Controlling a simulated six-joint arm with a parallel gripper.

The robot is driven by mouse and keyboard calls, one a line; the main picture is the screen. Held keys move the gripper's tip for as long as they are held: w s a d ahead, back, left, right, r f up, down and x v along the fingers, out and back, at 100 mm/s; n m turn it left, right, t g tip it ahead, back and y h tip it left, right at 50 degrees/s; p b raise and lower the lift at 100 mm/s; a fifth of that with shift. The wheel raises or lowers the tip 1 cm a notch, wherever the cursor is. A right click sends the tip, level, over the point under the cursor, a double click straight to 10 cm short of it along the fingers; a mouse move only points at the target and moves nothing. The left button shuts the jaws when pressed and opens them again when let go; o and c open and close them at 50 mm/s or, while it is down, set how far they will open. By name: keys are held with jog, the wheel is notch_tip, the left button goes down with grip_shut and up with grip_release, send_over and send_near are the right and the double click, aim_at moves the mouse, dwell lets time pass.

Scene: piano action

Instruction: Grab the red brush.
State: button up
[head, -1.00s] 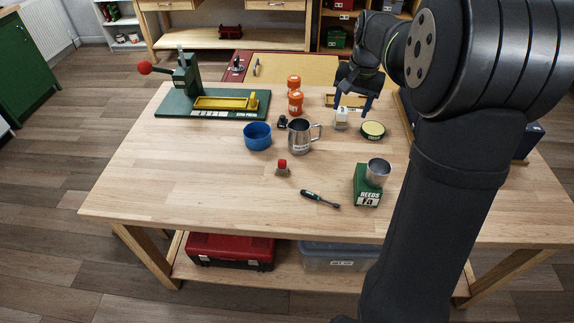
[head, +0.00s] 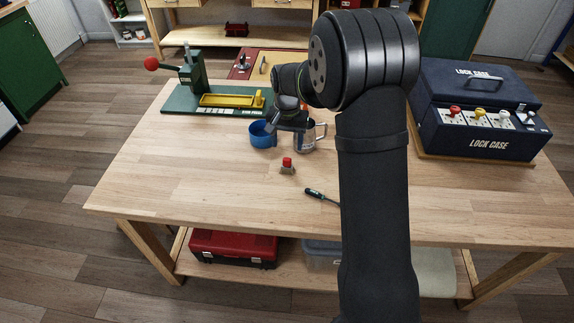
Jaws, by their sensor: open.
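The red brush (head: 287,164) is small, with a red top and a pale lower part. It stands upright on the wooden workbench (head: 190,185), near the middle. My gripper (head: 287,132) is open and empty. In the picture it appears just above and behind the brush, over the area of the blue bowl and the metal mug. It does not touch the brush.
The blue bowl (head: 260,137) and metal mug (head: 303,143) are partly hidden by my gripper. A screwdriver (head: 320,194) lies right of the brush, partly behind my arm. A green press (head: 192,72) stands at back left, a dark lock case (head: 475,135) at right. The left front is clear.

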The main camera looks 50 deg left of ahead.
aim_at(287, 158)
notch_tip(287, 158, down, 3)
jog(key=shift+r, duration=0.1)
jog(key=shift+s+d+f, duration=0.1)
jog(key=shift+d+f, duration=0.05)
jog(key=shift+f, duration=1.15)
jog(key=shift+s+d+f, duration=0.1)
jog(key=shift+f, duration=1.2)
jog(key=c, duration=1.1)
jog(key=shift+o, duration=0.2)
jog(key=shift+r, duration=0.15)
jog(key=shift+r, duration=0.55)
notch_tip(287, 158, up, 3)
jog(key=w+d+r, duration=0.6)
jog(key=d, duration=0.4)
jog(key=shift+r, duration=0.35)
